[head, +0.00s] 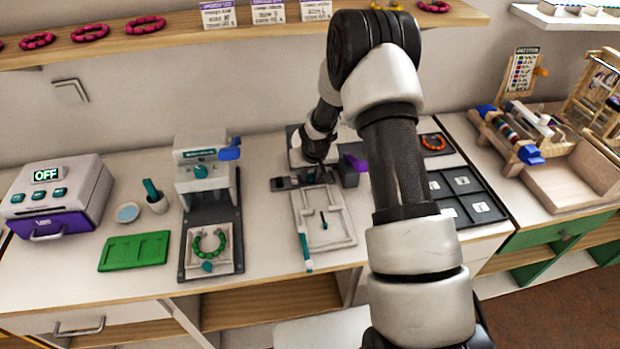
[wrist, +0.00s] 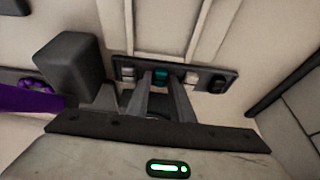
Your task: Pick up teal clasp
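The teal clasp (wrist: 160,78) sits in a dark narrow tray (wrist: 215,69), between pale pieces, in the wrist view. My gripper (wrist: 160,80) points at it, with one fingertip on each side of the clasp in this view. The fingers stand apart, and I see no clear contact with the clasp. In the head view, my gripper (head: 313,164) is low over the dark tray (head: 284,184). A bit of teal (head: 313,175) shows just under it; the rest is hidden by the gripper.
A dark block-shaped holder (wrist: 72,68) stands close to the left of my gripper in the wrist view, with a purple item (wrist: 30,100) beside it. In the head view, a pale framed board (head: 335,215) lies in front of the tray, and a dark compartment tray (head: 465,195) is at right.

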